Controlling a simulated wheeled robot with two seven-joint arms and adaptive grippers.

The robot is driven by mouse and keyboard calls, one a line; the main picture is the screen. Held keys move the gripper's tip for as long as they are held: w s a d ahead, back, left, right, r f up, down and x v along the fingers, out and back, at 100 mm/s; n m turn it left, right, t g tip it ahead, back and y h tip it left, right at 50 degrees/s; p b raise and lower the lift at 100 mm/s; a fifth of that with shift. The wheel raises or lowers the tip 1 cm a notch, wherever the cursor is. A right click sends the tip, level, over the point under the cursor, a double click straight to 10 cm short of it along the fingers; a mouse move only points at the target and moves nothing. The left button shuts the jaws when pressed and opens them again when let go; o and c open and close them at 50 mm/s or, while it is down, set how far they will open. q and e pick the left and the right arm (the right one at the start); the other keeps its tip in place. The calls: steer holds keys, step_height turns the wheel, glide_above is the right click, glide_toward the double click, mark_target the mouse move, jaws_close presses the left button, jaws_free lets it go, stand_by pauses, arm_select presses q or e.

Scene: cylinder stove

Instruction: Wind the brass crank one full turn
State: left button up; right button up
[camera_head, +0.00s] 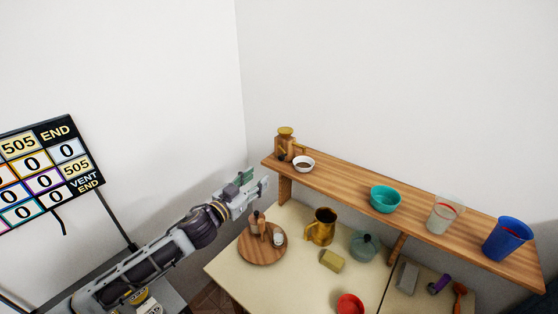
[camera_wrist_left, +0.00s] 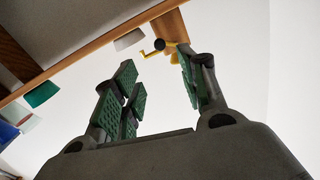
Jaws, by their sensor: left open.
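A wooden grinder (camera_head: 285,143) with a brass top stands at the left end of the wooden shelf. Its body also shows in the left wrist view (camera_wrist_left: 171,24). The brass crank (camera_wrist_left: 147,54) sticks out from it, with a dark round knob (camera_wrist_left: 159,45) beside it; in the head view the crank is too small to make out well. My left gripper (camera_head: 254,187) is in front of the shelf, lower and to the left of the grinder. In the left wrist view the gripper (camera_wrist_left: 163,85) is open and empty, with the crank beyond its green-padded fingers, apart from them. My right gripper is out of view.
A white bowl (camera_head: 303,163) sits just right of the grinder. A teal bowl (camera_head: 385,199) and cups are farther along the shelf (camera_head: 345,184). Below are a round wooden tray (camera_head: 256,255), a brass mug (camera_head: 321,228) and a teal pot (camera_head: 364,246). A scoreboard (camera_head: 45,172) stands left.

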arm_select(q)
steer(key=shift+w, duration=0.15)
steer(key=p, duration=0.2)
glide_toward(280, 159)
steer(key=shift+x, duration=1.2)
steer(key=shift+p+x, duration=0.35)
steer(key=shift+x, duration=3.05)
steer(key=shift+r, duration=0.15)
jaws_close()
